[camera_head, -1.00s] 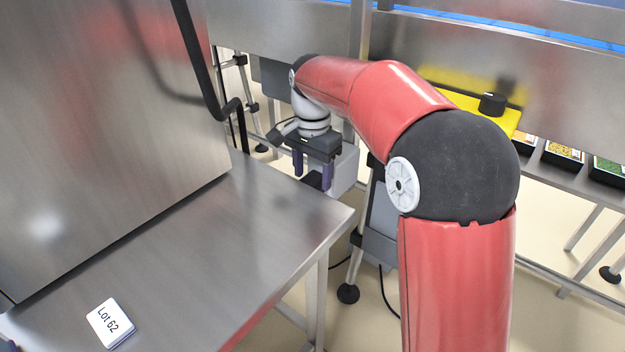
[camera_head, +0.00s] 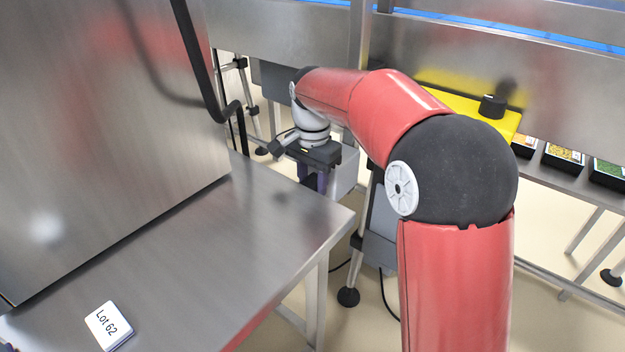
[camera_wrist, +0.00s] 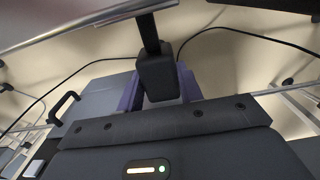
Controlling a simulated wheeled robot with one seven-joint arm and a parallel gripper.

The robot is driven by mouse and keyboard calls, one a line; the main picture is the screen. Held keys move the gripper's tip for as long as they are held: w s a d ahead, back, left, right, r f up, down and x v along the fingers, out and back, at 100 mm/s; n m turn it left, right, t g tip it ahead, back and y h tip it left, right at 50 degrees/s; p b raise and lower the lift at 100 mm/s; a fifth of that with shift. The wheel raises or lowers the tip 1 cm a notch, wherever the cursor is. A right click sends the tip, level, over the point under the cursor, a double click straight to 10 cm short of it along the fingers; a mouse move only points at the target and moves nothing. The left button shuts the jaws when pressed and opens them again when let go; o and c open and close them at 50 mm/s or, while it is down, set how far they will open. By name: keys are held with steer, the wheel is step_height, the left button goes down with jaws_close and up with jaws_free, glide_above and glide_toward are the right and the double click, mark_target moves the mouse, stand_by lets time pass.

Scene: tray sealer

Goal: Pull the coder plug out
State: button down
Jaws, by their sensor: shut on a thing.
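My gripper (camera_head: 313,184), with purple fingers, is beyond the far right corner of the steel table in the head view. In the wrist view my gripper (camera_wrist: 160,95) has its fingers on either side of a black block, which I take to be the coder plug (camera_wrist: 158,76). The fingers are shut on it. A black stem runs up from the plug. Its lower end and any socket are hidden behind my gripper's body. A light grey box (camera_head: 346,172) stands just beside my gripper; whether the plug is seated in it cannot be seen.
The steel table (camera_head: 215,245) carries a "Lot 62" card (camera_head: 108,325). A tall steel housing (camera_head: 100,130) stands at left with a black bent bar (camera_head: 205,75). A yellow plate with a black knob (camera_head: 492,106) is at right. Thin dark cables (camera_wrist: 75,72) cross the wrist view.

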steer(key=s+a, duration=0.2)
steer(key=shift+s, duration=0.3)
steer(key=c, duration=0.9)
jaws_free()
steer(key=shift+w+r, duration=0.1)
step_height(320, 180, up, 8)
steer(key=shift+f+p, duration=0.2)
steer(key=shift+p, duration=0.45)
